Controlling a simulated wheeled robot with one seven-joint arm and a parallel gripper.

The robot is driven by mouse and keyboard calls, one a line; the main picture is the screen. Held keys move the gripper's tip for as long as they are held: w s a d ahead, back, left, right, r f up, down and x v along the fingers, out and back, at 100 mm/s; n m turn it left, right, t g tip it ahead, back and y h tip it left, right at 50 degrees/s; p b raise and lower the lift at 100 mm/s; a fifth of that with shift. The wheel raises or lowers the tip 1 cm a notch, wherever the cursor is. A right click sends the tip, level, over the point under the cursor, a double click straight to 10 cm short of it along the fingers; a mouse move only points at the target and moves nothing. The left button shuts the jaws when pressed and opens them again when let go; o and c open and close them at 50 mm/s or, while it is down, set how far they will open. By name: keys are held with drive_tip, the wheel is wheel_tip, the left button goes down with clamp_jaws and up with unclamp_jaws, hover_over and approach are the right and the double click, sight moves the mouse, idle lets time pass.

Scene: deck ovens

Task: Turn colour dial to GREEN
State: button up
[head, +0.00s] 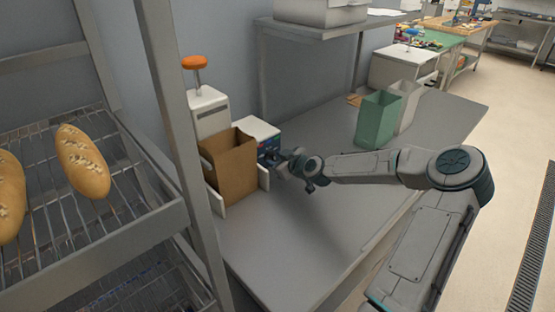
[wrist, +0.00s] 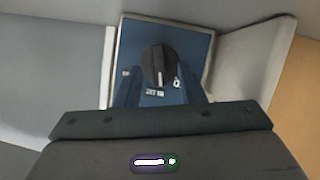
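A black dial (wrist: 158,66) with a pale pointer line sits on a blue panel (wrist: 195,48) in the wrist view. Small white markings are below and beside it; they are too blurred to read fully, and I see no green mark there. My gripper (wrist: 162,80) faces the panel, its two dark blue fingers apart, one on each lower side of the dial. I cannot tell whether they touch it. In the head view my gripper (head: 284,165) is in front of the white device with a blue face (head: 267,146); its dial is hidden there.
A brown paper bag (head: 231,167) stands left of the device, before a white unit with an orange knob (head: 194,63). Green (head: 377,118) and pale bags stand farther back. The grey counter (head: 290,240) is clear in front. A bread rack (head: 100,205) is at left.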

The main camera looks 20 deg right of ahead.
drive_tip(key=shift+c, duration=0.2)
clamp_jaws()
drive_tip(key=m+b, duration=0.1)
drive_tip(key=m+y+b, duration=0.1)
drive_tip(key=shift+w+d+f+m+y, duration=0.1)
drive_tip(key=shift+w+d+m+y, duration=0.05)
drive_tip(key=shift+d+m+y, duration=0.2)
drive_tip(key=shift+d+m+g+y+b, duration=0.2)
drive_tip(key=shift+m+g+y+b, duration=0.4)
drive_tip(key=shift+m+y+b, duration=0.4)
drive_tip(key=m+y+b, duration=0.1)
drive_tip(key=m+b, duration=0.1)
drive_tip(key=m, duration=0.1)
drive_tip(key=shift+w+d+f+y, duration=0.15)
drive_tip(key=shift+d+f+y, duration=0.05)
drive_tip(key=shift+y, duration=0.15)
drive_tip(key=shift+d+m+y+b, duration=0.1)
drive_tip(key=shift+m+y+b, duration=0.4)
drive_tip(key=shift+m+b, duration=0.4)
drive_tip(key=shift+m, duration=0.25)
